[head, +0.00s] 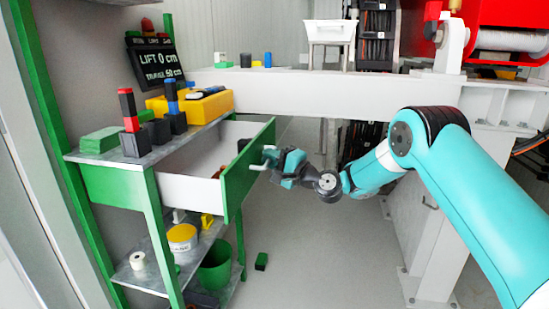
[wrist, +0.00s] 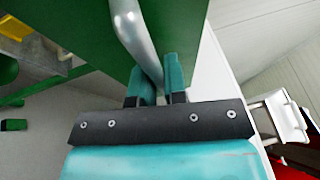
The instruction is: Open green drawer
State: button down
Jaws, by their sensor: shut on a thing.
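The green drawer (head: 250,172) is pulled well out of the green-framed bench, and its white inner side shows. Its pale metal handle (head: 262,160) is on the front face. My gripper (head: 272,160) is at the drawer front, shut on the handle. In the wrist view the handle (wrist: 132,32) runs down between the two teal fingers (wrist: 158,82), with the green drawer front (wrist: 85,45) behind it. Some dark and reddish items lie inside the drawer, partly hidden by its front.
The bench top (head: 180,138) holds a yellow case (head: 205,107), a green block (head: 101,140) and several coloured blocks. Below are a green bucket (head: 214,268) and a yellow-topped tin (head: 183,237). A small green block (head: 261,261) lies on the floor. A white beam (head: 330,92) stands behind.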

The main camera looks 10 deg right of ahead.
jog(key=c, duration=1.2)
grip_release()
jog(key=shift+d, duration=0.1)
jog(key=b+v, duration=1.7)
jog(key=shift+s+f+b, duration=0.15)
jog(key=shift+b, duration=0.15)
